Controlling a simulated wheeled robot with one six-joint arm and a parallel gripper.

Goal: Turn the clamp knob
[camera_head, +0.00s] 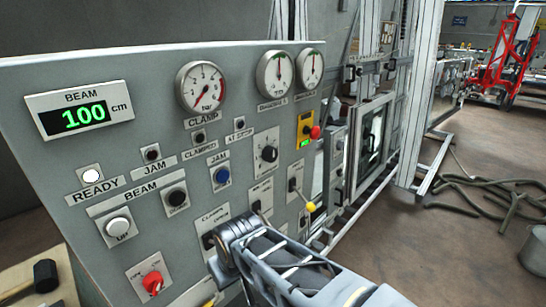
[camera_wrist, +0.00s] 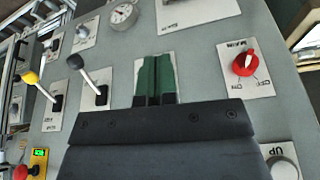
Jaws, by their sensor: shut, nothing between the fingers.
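The control panel (camera_head: 70,160) carries a white plate labelled for clamps and open (camera_head: 215,216), at its lower middle. A dark part (camera_head: 208,240) shows on this plate, partly behind my arm; I cannot tell whether it is the knob. In the wrist view the white plate (camera_wrist: 139,82) lies directly behind my gripper (camera_wrist: 154,62). Its green fingers are together with nothing held between them. They cover most of the plate, so the clamp knob is hidden there. I cannot tell whether the fingertips touch it.
A red rotary switch (camera_wrist: 245,63) is right of the fingers in the wrist view. A black-ball lever (camera_wrist: 88,77) and a yellow-ball lever (camera_wrist: 36,82) stick out to the left. The panel also has a black rotary knob (camera_head: 268,153). A hammer (camera_head: 45,275) lies at lower left.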

